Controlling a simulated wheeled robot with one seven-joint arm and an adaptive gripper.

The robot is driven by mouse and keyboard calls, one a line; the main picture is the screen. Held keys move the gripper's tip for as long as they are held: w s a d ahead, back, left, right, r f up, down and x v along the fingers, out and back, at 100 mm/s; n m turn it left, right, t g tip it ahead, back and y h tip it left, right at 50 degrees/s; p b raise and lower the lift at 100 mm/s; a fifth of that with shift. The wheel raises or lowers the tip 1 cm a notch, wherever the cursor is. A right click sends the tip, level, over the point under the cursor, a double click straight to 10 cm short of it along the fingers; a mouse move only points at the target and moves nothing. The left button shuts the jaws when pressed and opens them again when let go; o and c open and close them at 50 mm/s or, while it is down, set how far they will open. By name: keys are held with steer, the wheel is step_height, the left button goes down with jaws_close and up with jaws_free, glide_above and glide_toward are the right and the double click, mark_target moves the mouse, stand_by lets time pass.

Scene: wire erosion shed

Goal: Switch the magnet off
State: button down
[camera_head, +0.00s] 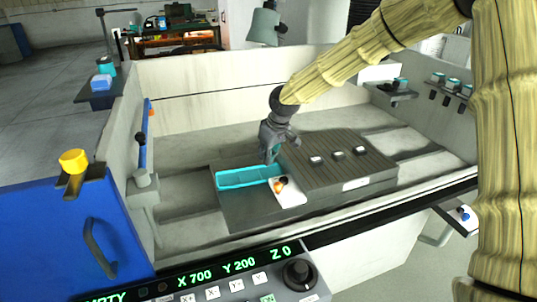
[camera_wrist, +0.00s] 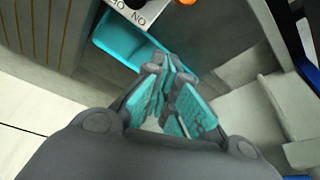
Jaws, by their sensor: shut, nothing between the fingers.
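The magnet is a grey block with a dark ribbed top (camera_head: 335,165) on the machine bed. At its front, a white plate (camera_head: 291,194) carries a switch with an orange and black part (camera_head: 279,185). Part of the white plate (camera_wrist: 128,12), with printed letters, shows at the top edge of the wrist view, where the switch is mostly cut off. My gripper (camera_head: 270,157) points down just behind the plate and the teal tray (camera_head: 240,178), apart from the switch. Its teal-padded fingers (camera_wrist: 170,80) are shut and empty.
Several small blocks (camera_head: 338,155) sit on the ribbed top. Pale tank walls (camera_head: 210,85) enclose the bed. A control panel with a black knob (camera_head: 299,273) is in front. A blue cabinet with a yellow button (camera_head: 74,161) stands at the left.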

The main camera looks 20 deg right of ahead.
steer(key=p+x, duration=0.1)
steer(key=x, duration=0.4)
steer(key=shift+s+f, duration=0.1)
steer(key=shift+f, duration=0.25)
steer(key=shift+a+f, duration=0.1)
steer(key=shift+f, duration=0.15)
steer(key=shift+s+d+f+p, duration=0.1)
steer(key=shift+s+d+p, duration=0.15)
steer(key=shift+s, duration=0.35)
steer(key=shift+s+d+p, duration=0.25)
steer(key=shift+s, duration=0.35)
steer(key=shift+s+d+f+p, duration=0.1)
steer(key=shift+s+d+p, duration=0.15)
steer(key=shift+s, duration=0.35)
steer(key=shift+d, duration=0.1)
